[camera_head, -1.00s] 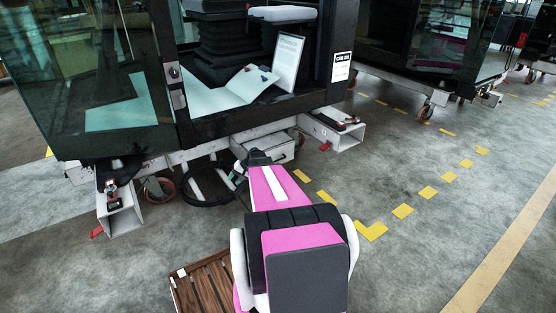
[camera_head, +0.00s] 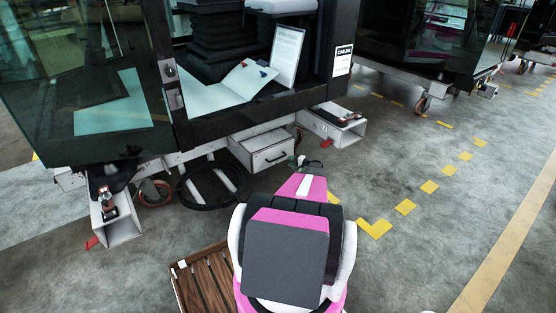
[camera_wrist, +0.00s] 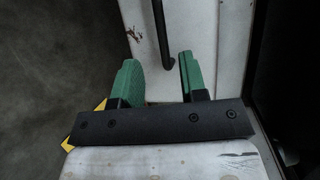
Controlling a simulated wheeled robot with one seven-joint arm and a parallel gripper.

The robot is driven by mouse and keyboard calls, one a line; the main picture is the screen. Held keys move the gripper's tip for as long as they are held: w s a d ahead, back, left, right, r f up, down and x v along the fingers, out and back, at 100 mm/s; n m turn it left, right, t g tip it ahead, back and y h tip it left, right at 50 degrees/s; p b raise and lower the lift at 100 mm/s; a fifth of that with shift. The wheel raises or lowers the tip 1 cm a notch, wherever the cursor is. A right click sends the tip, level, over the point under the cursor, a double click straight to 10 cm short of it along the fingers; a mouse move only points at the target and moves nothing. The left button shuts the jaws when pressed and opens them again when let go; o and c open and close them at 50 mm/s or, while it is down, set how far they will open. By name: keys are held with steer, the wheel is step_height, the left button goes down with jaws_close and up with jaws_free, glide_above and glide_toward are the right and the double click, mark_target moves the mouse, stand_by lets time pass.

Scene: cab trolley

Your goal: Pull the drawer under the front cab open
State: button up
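The drawer (camera_head: 262,152) is a pale grey box under the front cab (camera_head: 250,118), with a dark handle (camera_head: 276,158) on its front. I cannot tell from the head view whether it stands out at all. My gripper (camera_head: 302,161) is low, at the right end of the drawer front, partly hidden by my own arm. In the wrist view my gripper (camera_wrist: 158,60) has two green fingers spread apart. The bent end of the dark handle (camera_wrist: 161,35) shows in the gap between them, against the scuffed white drawer front (camera_wrist: 205,25). No finger visibly touches the handle.
A trolley foot (camera_head: 335,125) stands right of the drawer, and another (camera_head: 117,222) at the left. A coiled black cable (camera_head: 208,190) lies left of the drawer. A wooden pallet (camera_head: 205,285) is at lower left. Floor with yellow marks (camera_head: 375,228) is clear to the right.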

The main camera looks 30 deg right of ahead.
steer(key=x, duration=1)
steer(key=shift+w+a, duration=0.1)
steer(key=shift+a, duration=0.05)
jaws_close()
